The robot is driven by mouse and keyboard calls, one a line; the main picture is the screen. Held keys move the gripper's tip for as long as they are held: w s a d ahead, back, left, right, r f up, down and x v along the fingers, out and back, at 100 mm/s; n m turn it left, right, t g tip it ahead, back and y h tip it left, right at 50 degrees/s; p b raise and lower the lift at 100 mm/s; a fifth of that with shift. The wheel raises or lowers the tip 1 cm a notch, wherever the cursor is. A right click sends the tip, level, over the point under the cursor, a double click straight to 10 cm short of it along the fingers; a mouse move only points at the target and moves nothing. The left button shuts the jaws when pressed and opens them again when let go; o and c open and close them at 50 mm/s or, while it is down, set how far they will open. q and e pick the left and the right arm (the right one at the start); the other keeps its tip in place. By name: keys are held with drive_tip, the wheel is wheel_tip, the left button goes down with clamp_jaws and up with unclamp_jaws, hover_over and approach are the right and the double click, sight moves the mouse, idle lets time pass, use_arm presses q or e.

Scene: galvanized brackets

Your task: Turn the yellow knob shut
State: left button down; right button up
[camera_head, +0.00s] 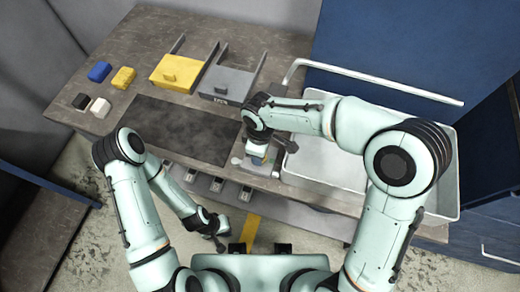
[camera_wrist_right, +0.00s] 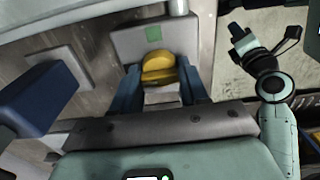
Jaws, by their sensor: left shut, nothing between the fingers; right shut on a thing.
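In the head view my right gripper (camera_head: 257,152) is at the bench's front edge, left of the basin, and mostly hides the knob. My left gripper (camera_head: 218,242) hangs low in front of the bench, shut and empty, away from the knob. It also shows in the right wrist view (camera_wrist_right: 238,36).
A white basin (camera_head: 318,165) with a pale pipe (camera_head: 370,80) lies to the right. A yellow box (camera_head: 177,74) and a grey box (camera_head: 228,83) stand at the back. Several small blocks lie at left. The dark mat (camera_head: 180,128) is clear. Blue cabinets (camera_head: 410,45) stand behind.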

idle(0.4)
drive_tip(key=o, duration=1.1)
drive_tip(key=shift+c, duration=0.2)
drive_tip(key=shift+r, duration=0.1)
use_arm(q)
drive_tip(key=shift+w+r+p, duration=0.7)
drive_tip(key=shift+w+r, duration=0.1)
drive_tip(key=shift+r, duration=0.2)
use_arm(e)
wheel_tip(320, 180, up, 13)
drive_tip(key=shift+r, duration=0.15)
